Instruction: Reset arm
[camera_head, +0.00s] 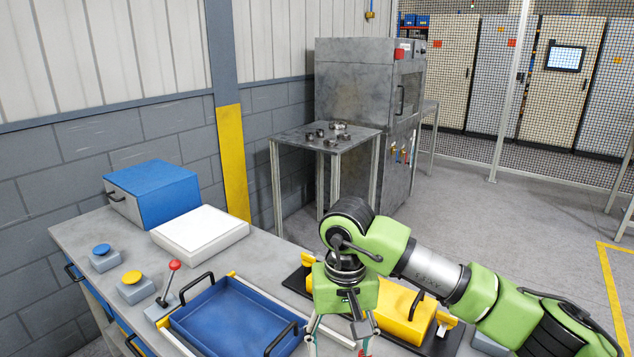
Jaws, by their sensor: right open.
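My right arm comes in from the right, its green links bent over the workbench (85,232). My right gripper (340,343) points down at the bottom edge of the head view. Its fingers are apart, with nothing seen between them, and their tips are near or past the picture edge. It is between the blue tray (222,318) on its left and a yellow block (405,316) on a black base on its right. The arm and gripper hide part of the yellow block. My left gripper is not in view.
On the bench are a blue-lidded box (152,190), a white box (200,230), blue (101,249) and yellow (132,277) buttons and a red-knobbed lever (173,267). Behind, a metal table (300,140) holds small parts beside a grey machine (350,85). Open floor is to the right.

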